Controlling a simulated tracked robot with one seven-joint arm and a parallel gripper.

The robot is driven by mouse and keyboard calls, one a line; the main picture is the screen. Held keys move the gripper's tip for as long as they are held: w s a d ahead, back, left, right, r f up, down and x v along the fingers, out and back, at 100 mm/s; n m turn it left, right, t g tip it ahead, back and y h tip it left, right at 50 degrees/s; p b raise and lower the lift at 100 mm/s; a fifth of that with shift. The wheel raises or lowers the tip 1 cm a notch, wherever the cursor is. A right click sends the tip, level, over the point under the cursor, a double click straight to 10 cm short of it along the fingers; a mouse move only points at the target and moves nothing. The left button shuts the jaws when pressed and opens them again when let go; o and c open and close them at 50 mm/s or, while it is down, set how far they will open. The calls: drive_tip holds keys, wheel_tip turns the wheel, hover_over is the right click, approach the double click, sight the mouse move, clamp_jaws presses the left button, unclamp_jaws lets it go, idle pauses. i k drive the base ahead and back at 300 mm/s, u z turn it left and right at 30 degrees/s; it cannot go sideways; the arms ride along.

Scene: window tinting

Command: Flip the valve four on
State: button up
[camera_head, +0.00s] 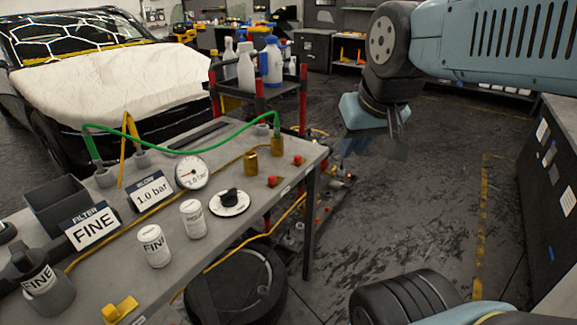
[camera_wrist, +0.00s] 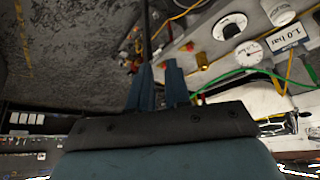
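No part is legibly marked as valve four. The bench (camera_head: 215,262) carries two small red knobs, one (camera_head: 297,160) near its right edge and one (camera_head: 272,181) a little nearer. Brass cylinders (camera_head: 250,161) stand beside them. A black knob on a white dial (camera_head: 230,202) and a yellow handle (camera_head: 120,309) are also on the bench. In the wrist view the dial (camera_wrist: 229,26) shows upper right. My gripper (camera_head: 375,150) hangs over the floor right of the bench, apart from it. In the wrist view its fingers (camera_wrist: 158,66) are apart with nothing visible between them.
A green hose (camera_head: 185,150) arches over the bench. A gauge (camera_head: 192,172), label signs and white canisters (camera_head: 154,246) stand on it. A red-posted cart with bottles (camera_head: 270,62) is behind. A dark cabinet (camera_head: 555,180) stands right; the floor between is open.

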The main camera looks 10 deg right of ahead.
sight(297, 160)
drive_tip(key=z, duration=0.05)
drive_tip(key=k, duration=0.1)
drive_tip(key=u, duration=1.8)
drive_tip(key=i, duration=0.05)
drive_tip(key=z, duration=3.65)
drive_tip(key=i, duration=1.15)
drive_tip(key=u, duration=2.65)
